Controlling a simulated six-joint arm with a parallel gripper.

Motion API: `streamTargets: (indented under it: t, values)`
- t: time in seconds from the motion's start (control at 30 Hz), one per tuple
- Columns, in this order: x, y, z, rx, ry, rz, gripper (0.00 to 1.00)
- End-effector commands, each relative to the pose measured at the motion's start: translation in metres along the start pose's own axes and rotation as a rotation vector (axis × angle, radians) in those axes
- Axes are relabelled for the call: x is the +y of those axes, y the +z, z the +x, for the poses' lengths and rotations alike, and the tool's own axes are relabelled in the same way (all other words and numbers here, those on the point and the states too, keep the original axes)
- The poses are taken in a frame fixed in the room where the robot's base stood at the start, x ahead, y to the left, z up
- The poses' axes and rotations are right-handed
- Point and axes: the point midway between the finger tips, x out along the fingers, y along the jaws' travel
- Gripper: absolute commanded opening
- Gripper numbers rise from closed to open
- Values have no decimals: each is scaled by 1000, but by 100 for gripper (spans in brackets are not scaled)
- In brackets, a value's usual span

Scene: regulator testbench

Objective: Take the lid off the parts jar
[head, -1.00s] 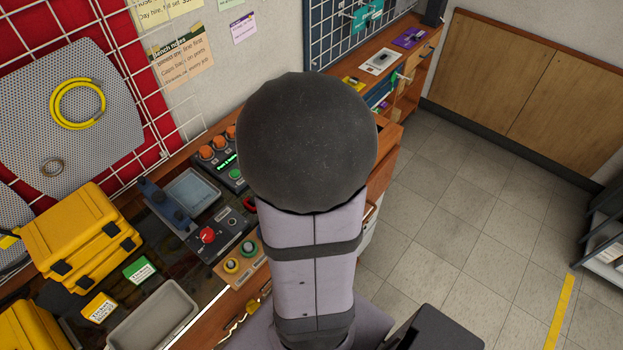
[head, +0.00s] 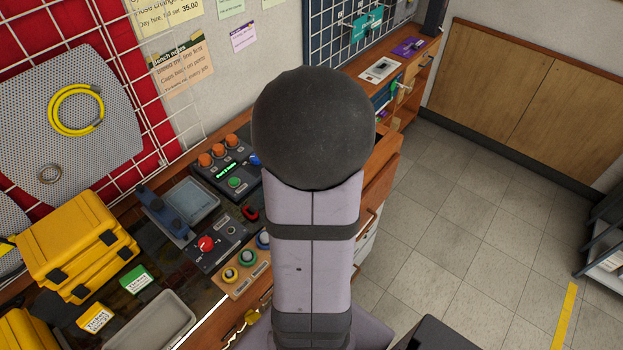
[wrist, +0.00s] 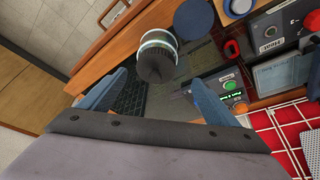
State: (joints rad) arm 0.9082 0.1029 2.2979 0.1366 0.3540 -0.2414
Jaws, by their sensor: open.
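The parts jar (wrist: 157,38) shows in the wrist view, a round glass body with a pale band. In the head view my arm hides the jar and the gripper.
A blue round disc (wrist: 193,19) is beside the jar. A dark keyboard-like grid (wrist: 128,97) lies behind the left finger. A control box with orange knobs (head: 219,150), a red-button box (head: 207,244) and yellow cases (head: 80,243) crowd the bench.

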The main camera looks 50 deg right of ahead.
Motion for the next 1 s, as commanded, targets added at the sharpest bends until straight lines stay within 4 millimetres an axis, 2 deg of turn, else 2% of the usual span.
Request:
streamTargets:
  t: [0.37,0.8,1.0]
  values:
    - [1,-1,10,-1,0,-1,84]
    - [8,-3,52,-3,-1,0,84]
    - [8,-4,59,0,0,0,84]
